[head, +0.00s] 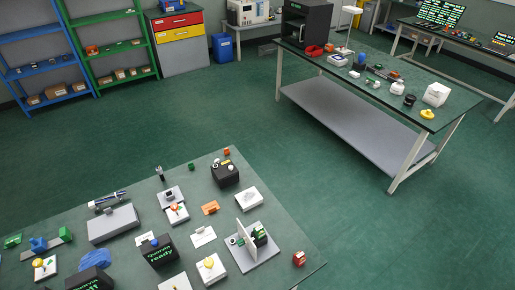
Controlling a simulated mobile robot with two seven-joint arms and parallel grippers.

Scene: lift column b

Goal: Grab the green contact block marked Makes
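Several green pieces lie on the near table (290,262), and I can read "Makes" on none of them. A flat green piece (12,241) is at the far left edge. A green block (65,234) stands beside a blue item (38,245). A small green block (191,167) sits near the table's back edge. A black and green piece (259,236) is by an upright pale panel on a grey plate (265,256). I cannot tell which is the contact block. Neither of my grippers is in view.
Black boxes with green lettering (160,251), a grey case (113,223) and small white-based devices crowd the near table. A second table (440,108) with assorted items stands beyond open green floor. Shelves and a drawer cabinet (180,40) line the back.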

